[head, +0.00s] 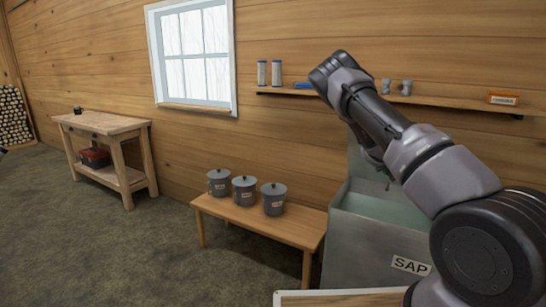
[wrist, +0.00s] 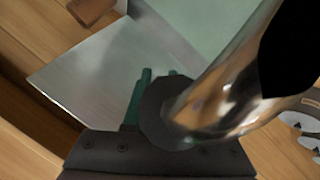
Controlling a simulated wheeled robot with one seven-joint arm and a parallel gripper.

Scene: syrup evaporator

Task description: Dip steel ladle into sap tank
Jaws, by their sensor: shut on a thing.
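The sap tank (head: 375,250) is a grey metal box labelled SAP at the right in the head view, open at the top with pale green liquid (head: 385,208) inside. In the wrist view its grey metal (wrist: 85,80) and the pale green area (wrist: 195,30) lie beyond my gripper. My gripper (wrist: 150,92) has green fingers and is shut on the steel ladle (wrist: 225,85), whose shiny rounded metal crosses the right of the wrist view. The ladle's far end is not clear. In the head view my arm hangs over the tank and hides most of the gripper and the ladle.
A low bench (head: 255,222) with three lidded grey pots stands left of the tank. A wall shelf (head: 440,101) with small items runs behind my arm. A wooden workbench (head: 105,125) stands at far left. The floor between is clear.

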